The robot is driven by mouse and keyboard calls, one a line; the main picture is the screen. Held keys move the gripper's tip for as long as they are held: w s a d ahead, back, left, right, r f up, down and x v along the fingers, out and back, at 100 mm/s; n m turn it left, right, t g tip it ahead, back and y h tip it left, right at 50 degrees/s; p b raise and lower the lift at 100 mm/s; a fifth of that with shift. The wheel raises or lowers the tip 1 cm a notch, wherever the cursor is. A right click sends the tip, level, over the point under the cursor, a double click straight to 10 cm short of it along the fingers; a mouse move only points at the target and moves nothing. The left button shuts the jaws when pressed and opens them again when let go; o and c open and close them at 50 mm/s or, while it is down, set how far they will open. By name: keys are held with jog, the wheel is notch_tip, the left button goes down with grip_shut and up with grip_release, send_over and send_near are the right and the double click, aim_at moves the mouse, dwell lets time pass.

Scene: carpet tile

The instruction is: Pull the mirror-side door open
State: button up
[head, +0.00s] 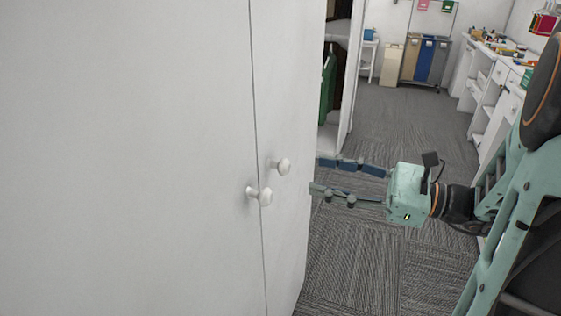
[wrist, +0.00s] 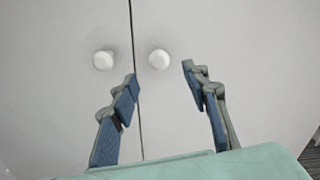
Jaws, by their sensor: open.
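Two white cabinet doors meet at a thin dark seam and look shut. The left door (head: 130,150) carries a round white knob (head: 265,197), also in the wrist view (wrist: 103,60). The right door (head: 288,90) has a matching knob (head: 283,166), also in the wrist view (wrist: 159,59). No mirror shows, so I cannot tell which door is the mirror side. My gripper (head: 316,174) is open and empty, pointing at the doors from the right. In the wrist view, the right knob appears between and beyond the fingertips (wrist: 160,72); neither finger visibly touches it.
Beyond the cabinet's right edge is an open compartment with a green item (head: 328,85) and a white panel (head: 350,75). Grey carpet (head: 400,120) lies clear behind my gripper. A cluttered white counter (head: 500,75) runs along the right; coloured bins (head: 424,60) stand at the back.

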aim_at(289, 168)
jog(key=x, duration=0.9)
jog(key=shift+c, duration=0.7)
grip_shut()
jog(key=shift+f, duration=0.1)
